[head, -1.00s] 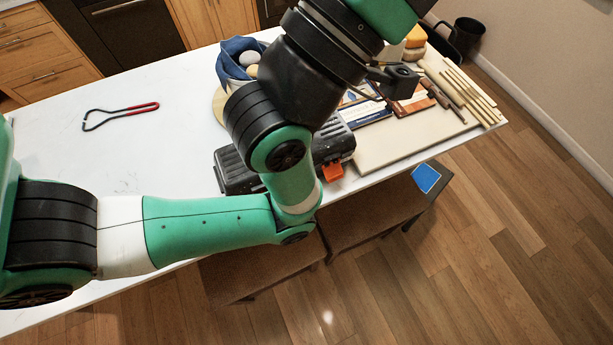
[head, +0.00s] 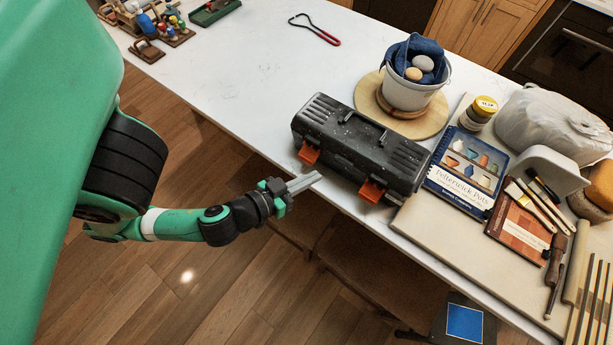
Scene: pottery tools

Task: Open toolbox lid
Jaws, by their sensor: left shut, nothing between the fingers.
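A black toolbox (head: 352,145) sits on the white table near its front edge, speckled with white. Its lid is down, with a handle on top. Two orange latches, a left one (head: 308,153) and a right one (head: 371,191), hang out from its front side. My left gripper (head: 312,180) is shut and empty, at the table's front edge just in front of the toolbox, between the latches and nearer the left one. It looks apart from the box. My right gripper is not in view.
A bucket with a blue cloth (head: 405,92) stands on a round board behind the toolbox. Books (head: 465,170), brushes and tools lie on a board to the right. A red-handled tool (head: 316,30) lies at the back. The table (head: 235,80) left of the toolbox is clear.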

